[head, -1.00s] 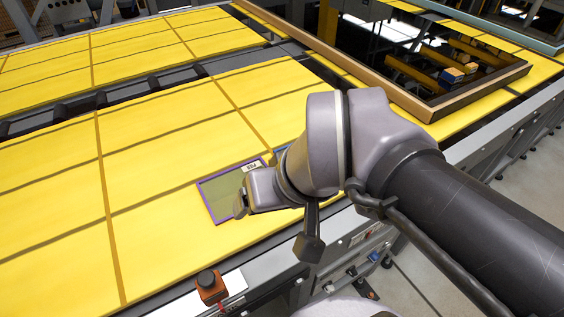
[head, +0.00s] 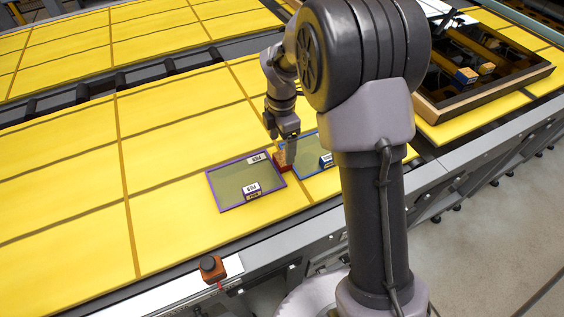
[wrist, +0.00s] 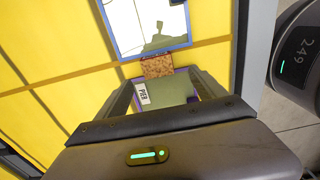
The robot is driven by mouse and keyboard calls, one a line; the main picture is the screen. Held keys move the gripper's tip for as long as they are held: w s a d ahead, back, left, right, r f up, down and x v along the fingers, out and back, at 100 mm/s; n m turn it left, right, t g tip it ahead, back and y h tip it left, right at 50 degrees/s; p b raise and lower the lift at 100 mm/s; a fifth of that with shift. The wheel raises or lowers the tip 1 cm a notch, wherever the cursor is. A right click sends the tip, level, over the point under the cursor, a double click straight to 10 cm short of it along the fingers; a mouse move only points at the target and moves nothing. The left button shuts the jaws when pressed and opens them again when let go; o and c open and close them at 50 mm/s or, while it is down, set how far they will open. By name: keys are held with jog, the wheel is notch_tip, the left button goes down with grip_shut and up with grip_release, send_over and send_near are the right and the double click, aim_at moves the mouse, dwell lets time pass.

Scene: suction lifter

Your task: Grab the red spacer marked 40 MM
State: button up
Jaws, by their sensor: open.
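The red spacer (head: 281,163) stands on the yellow table between a purple-edged panel and a blue-edged panel. My gripper (head: 283,148) is just above it in the head view, pointing down, and hides part of it. In the wrist view the spacer (wrist: 157,66) shows as a speckled red-brown block just beyond the fingertips, roughly centred between them. My gripper (wrist: 160,80) is open and empty there. I cannot read a 40 MM marking in either view.
The purple-edged panel (head: 232,178) carries a small labelled block (head: 252,190) and a label. The blue-edged panel (head: 306,170) lies right of the spacer, partly behind my arm. A framed opening (head: 440,108) is at upper right. An orange button box (head: 211,268) sits at the front edge.

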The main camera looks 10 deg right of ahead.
aim_at(282, 158)
jog(key=f, duration=0.2)
jog(key=f+b, duration=0.1)
jog(key=f, duration=0.2)
jog(key=f+b, duration=0.1)
jog(key=f, duration=0.1)
jog(key=shift+w+d+f, duration=0.15)
jog(key=shift+w+f, duration=0.1)
jog(key=shift+w, duration=0.05)
jog(key=shift+r, duration=0.1)
jog(key=shift+r, duration=0.1)
jog(key=c, duration=1.6)
